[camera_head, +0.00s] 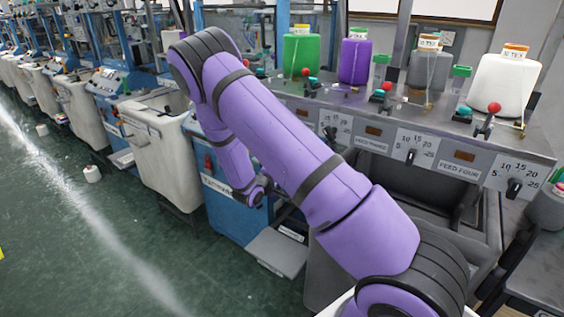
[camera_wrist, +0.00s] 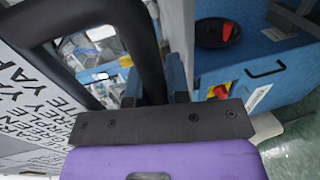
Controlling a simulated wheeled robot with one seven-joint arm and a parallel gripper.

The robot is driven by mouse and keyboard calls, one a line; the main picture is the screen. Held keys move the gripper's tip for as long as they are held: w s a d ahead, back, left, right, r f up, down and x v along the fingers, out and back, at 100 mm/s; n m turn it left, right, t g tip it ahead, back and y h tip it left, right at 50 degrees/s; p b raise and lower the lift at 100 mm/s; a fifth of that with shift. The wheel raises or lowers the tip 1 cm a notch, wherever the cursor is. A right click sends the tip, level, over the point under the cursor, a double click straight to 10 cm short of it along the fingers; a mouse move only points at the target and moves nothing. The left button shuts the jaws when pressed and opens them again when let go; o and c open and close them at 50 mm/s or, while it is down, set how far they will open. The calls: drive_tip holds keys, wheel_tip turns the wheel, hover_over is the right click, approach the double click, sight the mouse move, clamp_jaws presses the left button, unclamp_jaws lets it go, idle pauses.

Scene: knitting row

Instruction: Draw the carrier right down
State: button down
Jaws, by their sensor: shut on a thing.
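In the wrist view, my gripper (camera_wrist: 152,88) is shut on a thick black bar (camera_wrist: 148,45). The bar is part of a bent black loop like a handle, which runs on to the upper left. I cannot tell from these views what body the loop belongs to, and no separate carrier is clearly identifiable. In the head view, my purple arm reaches left and down to the blue machine front; its fingers and the bar are hidden there.
A white panel with black lettering (camera_wrist: 30,118) lies close at left in the wrist view; a blue cabinet (camera_wrist: 255,65) stands at right. In the head view, a grey bench (camera_head: 350,103) bears several yarn cones and red-knobbed levers.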

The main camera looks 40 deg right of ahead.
wheel_tip(320, 180, down, 8)
drive_tip(key=shift+s, duration=0.15)
drive_tip(key=shift+a, duration=0.1)
idle(0.5)
drive_tip(key=c, duration=1.1)
unclamp_jaws()
drive_tip(key=shift+f, duration=0.1)
drive_tip(key=v, duration=1)
drive_tip(key=shift+a, duration=0.3)
drive_tip(key=shift+r, duration=0.25)
